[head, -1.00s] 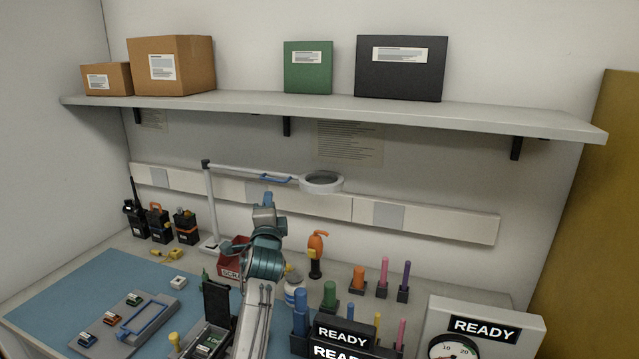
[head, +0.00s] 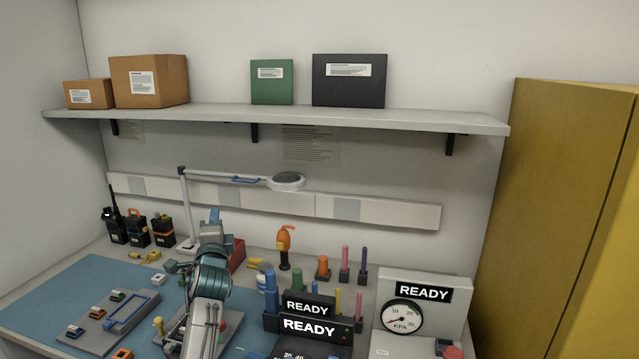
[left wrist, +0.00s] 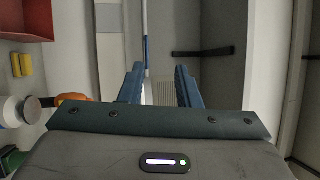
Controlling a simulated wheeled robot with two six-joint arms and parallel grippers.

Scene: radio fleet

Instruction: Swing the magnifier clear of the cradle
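The magnifier (head: 287,181) is a pale ring head on a long white arm, held up by a white post (head: 187,212) at the bench's back left. A blue handle (head: 246,180) is on its arm. My left gripper (head: 214,214) is below and left of the handle in the head view, apart from it. In the left wrist view its blue fingers (left wrist: 160,88) are spread with nothing gripped. I cannot tell which item is the cradle; a grey plate with a blue frame (head: 92,334) lies at the left, and another grey base is partly hidden by my left arm. My right gripper is out of view.
Radios (head: 138,230) stand at the back left. Coloured posts, READY signs (head: 308,327) and a gauge box (head: 455,315) fill the right side. A shelf (head: 300,117) with boxes spans above. A yellow cabinet (head: 555,200) stands at the right.

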